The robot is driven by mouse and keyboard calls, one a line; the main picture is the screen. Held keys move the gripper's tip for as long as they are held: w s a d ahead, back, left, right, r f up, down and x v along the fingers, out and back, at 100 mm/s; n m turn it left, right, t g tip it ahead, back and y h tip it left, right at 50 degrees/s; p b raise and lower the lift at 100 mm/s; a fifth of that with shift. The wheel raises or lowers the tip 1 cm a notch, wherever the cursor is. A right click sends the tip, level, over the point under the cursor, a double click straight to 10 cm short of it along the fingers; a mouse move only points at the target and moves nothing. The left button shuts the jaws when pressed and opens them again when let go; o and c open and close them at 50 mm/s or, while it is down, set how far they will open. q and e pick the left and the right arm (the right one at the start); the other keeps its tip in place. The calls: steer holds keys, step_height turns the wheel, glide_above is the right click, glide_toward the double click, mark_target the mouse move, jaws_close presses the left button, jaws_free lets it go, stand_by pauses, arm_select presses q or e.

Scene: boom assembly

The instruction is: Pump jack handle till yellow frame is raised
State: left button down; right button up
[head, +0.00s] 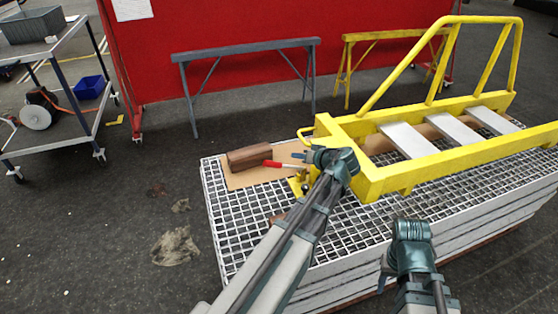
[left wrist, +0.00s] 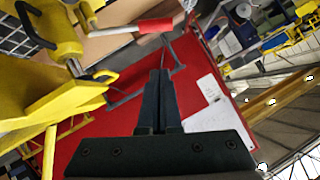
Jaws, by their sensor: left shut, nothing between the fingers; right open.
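The yellow frame (head: 355,135), with a railing and pale steps, lies over the grating at the right. The jack (left wrist: 62,48) is a yellow body at the frame's near left corner; my left arm partly hides it in the head view. Its handle is a metal rod with a red grip (head: 280,164), also seen in the left wrist view (left wrist: 155,25). My left gripper (head: 298,155) is shut and empty, close to the handle; contact cannot be told. In the left wrist view its fingers (left wrist: 160,75) point toward the rod and grip. My right gripper (head: 386,272) is open, low in front of the grating, its fingers mostly hidden.
The grating stack (head: 230,225) has brown board and a brown block (head: 249,157) on top. A grey trestle (head: 247,50) and a yellow trestle (head: 348,75) stand behind, before a red partition (head: 220,35). A cart (head: 75,130) stands left. Floor between is mostly clear.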

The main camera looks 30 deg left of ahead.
arm_select(q)
steer(key=b, duration=0.5)
glide_toward(273, 162)
steer(key=w+a, duration=0.3)
steer(key=w, duration=0.1)
steer(key=a+f+b, duration=0.1)
steer(key=s+a+f+b, duration=0.1)
steer(key=f+b, duration=0.1)
steer(key=shift+a, duration=0.15)
steer(key=shift+s, duration=0.1)
steer(key=shift+s+a+f+b, duration=0.2)
steer(key=shift+f+b, duration=0.1)
steer(key=shift+b, duration=0.2)
steer(key=shift+s+a+f+n+t+h+b, duration=0.3)
steer(key=shift+s+f+n+t+h+b, duration=0.2)
steer(key=shift+f+b, duration=0.9)
steer(key=shift+s+a+f+n+t+h+b, duration=0.3)
steer(key=shift+f+n+t+h+b, duration=0.3)
steer(key=shift+f+b, duration=0.8)
steer(key=shift+s+a+f+n+t+h+b, duration=0.35)
steer(key=shift+f+n+b, duration=0.25)
steer(key=shift+f+b, duration=0.85)
steer(key=shift+f, duration=0.25)
